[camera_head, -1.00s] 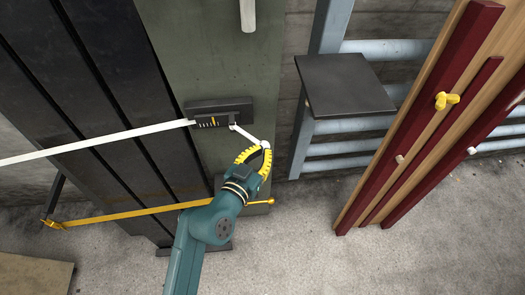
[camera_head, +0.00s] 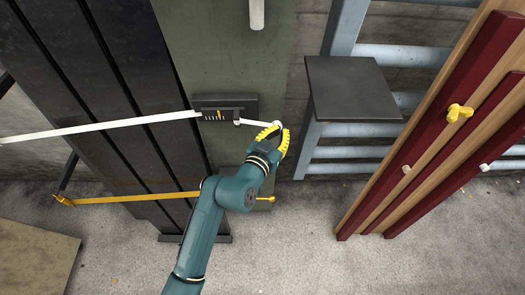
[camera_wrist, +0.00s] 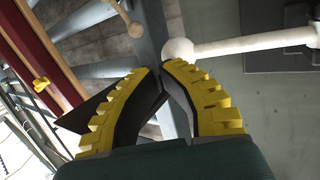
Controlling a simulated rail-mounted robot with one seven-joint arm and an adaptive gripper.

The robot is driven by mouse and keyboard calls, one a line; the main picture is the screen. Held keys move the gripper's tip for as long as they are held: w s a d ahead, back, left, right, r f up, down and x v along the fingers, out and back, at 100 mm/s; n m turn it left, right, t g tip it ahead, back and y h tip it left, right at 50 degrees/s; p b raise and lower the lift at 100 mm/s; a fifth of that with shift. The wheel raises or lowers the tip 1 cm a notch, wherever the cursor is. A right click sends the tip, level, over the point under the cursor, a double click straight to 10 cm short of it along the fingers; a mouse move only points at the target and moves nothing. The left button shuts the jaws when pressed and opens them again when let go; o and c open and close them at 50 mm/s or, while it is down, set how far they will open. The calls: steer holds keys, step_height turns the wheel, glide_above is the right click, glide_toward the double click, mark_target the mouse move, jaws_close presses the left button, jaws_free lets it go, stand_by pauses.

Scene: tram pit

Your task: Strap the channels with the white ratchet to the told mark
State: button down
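The white ratchet's dark body (camera_head: 230,101) sits on a grey-green post, with a scale of white ticks and one yellow mark (camera_head: 219,114). Its white lever (camera_head: 256,124) points right, nearly level, and ends in a round knob; lever and knob also show in the wrist view (camera_wrist: 178,51). The white strap (camera_head: 100,126) runs left across the dark channels (camera_head: 110,90). My gripper (camera_head: 279,128) has its yellow-ribbed fingers at the knob. In the wrist view its fingertips (camera_wrist: 158,72) are together, with the knob just beyond them, not clearly between them. Contact is hard to tell.
A yellow strap (camera_head: 130,198) crosses lower on the channels, with a yellow-knobbed lever (camera_head: 266,199) beside my arm. A dark square plate (camera_head: 352,88) stands to the right before blue-grey rails. Red-and-wood panels (camera_head: 430,130) lean at far right. Concrete floor is clear between.

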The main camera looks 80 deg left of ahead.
steer(key=shift+r+b+x, duration=0.2)
steer(key=shift+b+x, duration=0.25)
steer(key=shift+x, duration=0.8)
steer(key=shift+s+a, duration=0.1)
steer(key=shift+a, duration=0.05)
steer(key=shift+r, duration=0.1)
